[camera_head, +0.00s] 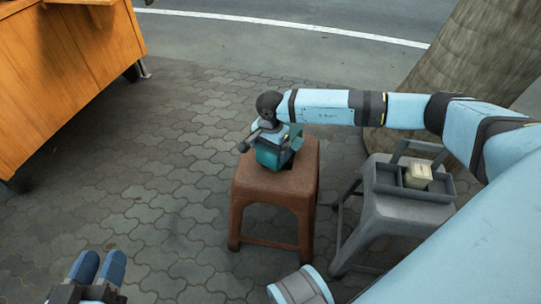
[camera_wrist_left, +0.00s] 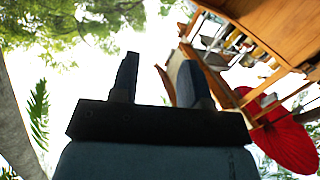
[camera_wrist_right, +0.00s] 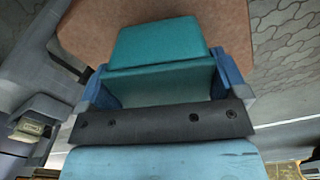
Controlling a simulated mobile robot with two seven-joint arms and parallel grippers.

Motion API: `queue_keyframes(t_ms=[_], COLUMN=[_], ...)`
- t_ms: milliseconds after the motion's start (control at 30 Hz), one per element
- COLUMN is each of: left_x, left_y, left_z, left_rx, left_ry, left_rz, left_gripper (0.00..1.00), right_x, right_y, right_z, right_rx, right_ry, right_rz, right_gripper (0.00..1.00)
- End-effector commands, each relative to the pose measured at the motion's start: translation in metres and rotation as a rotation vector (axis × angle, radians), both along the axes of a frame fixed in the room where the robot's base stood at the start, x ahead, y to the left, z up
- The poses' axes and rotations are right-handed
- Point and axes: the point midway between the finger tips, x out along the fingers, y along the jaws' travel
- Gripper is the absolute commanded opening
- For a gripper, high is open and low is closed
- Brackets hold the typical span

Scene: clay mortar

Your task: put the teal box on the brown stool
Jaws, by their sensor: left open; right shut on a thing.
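The teal box (camera_head: 268,156) is at the top of the brown stool (camera_head: 302,180) in the head view, partly hidden by my right gripper (camera_head: 285,140). In the right wrist view the teal box (camera_wrist_right: 160,65) sits between the two blue fingers of my right gripper (camera_wrist_right: 165,85), which is shut on it. The brown stool's seat (camera_wrist_right: 228,20) shows behind the box. I cannot tell whether the box touches the seat. My left gripper (camera_head: 98,268) is open and empty at the lower left of the head view; its fingers also show in the left wrist view (camera_wrist_left: 158,85).
A grey stool (camera_head: 400,206) stands right of the brown one, with a grey tray (camera_head: 436,192) and a cream block (camera_head: 418,175) on it. A wooden counter (camera_head: 60,70) is at upper left, a thick trunk (camera_head: 470,60) at upper right. Paving at left is clear.

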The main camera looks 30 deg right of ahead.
Motion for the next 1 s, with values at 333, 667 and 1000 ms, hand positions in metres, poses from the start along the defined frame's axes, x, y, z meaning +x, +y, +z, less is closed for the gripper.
queue_keyframes(t_ms=[333,667,1000], left_x=[0.006,0.005,0.005], left_y=[0.004,0.004,0.001], left_z=[0.004,0.002,0.012], left_rx=[0.039,0.038,0.01], left_ry=[-0.069,-0.071,-0.03], left_rz=[0.0,0.001,-0.004], left_gripper=[0.42,0.42,0.42], right_x=[0.001,0.0,0.001], right_y=[0.0,0.0,-0.001], right_z=[-0.023,-0.026,0.004], right_rx=[0.0,0.0,-0.001], right_ry=[-0.001,0.0,-0.003], right_rz=[0.0,0.0,0.0], right_gripper=[0.6,1.0,1.0])
